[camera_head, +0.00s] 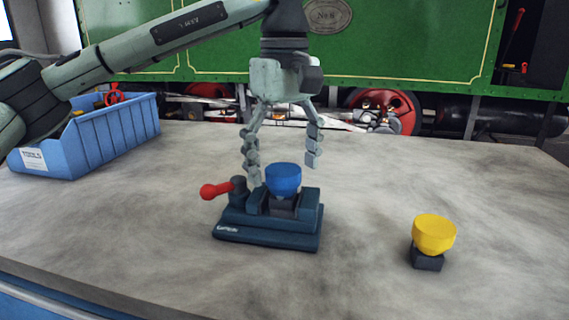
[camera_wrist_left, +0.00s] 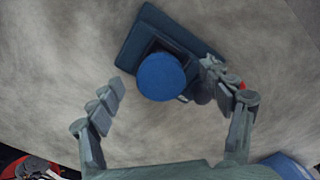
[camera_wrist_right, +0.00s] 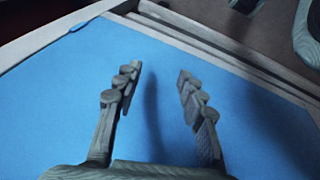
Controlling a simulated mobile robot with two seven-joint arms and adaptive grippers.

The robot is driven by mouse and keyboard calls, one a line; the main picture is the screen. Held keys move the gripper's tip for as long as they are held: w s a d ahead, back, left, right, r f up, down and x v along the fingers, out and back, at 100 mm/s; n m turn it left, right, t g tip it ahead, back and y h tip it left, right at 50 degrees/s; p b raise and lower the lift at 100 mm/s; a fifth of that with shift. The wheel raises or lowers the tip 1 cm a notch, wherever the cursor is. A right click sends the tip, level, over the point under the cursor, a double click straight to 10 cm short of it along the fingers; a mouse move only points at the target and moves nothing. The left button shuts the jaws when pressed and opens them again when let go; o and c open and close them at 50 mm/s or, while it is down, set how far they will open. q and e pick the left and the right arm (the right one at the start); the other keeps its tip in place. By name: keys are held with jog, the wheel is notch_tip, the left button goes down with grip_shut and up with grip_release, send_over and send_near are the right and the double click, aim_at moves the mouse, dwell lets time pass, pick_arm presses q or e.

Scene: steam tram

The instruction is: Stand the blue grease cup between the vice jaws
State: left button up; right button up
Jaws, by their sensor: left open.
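The blue grease cup (camera_head: 283,180) stands upright in the dark blue vice (camera_head: 268,238), its base between the jaws. The vice has a red-knobbed handle (camera_head: 215,189) on its left. My left gripper (camera_head: 283,172) is open above and behind the cup, its fingers spread wide and apart from it. In the left wrist view the cup (camera_wrist_left: 161,77) shows from above, just beyond the fingertips, and one finger overlaps the edge of the vice (camera_wrist_left: 160,32). My right gripper (camera_wrist_right: 160,82) is open and empty in the right wrist view, over a blue surface.
A yellow cup on a dark base (camera_head: 433,236) stands to the right on the grey bench (camera_head: 370,180). A blue bin (camera_head: 120,130) with red-handled contents stands at the back left. The green tram (camera_head: 400,45) is behind the bench. The bench between vice and yellow cup is clear.

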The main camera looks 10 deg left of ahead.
pick_arm(q)
jog(key=shift+r+p, duration=1.95)
jog(key=shift+r, duration=0.75)
jog(key=shift+f, duration=0.15)
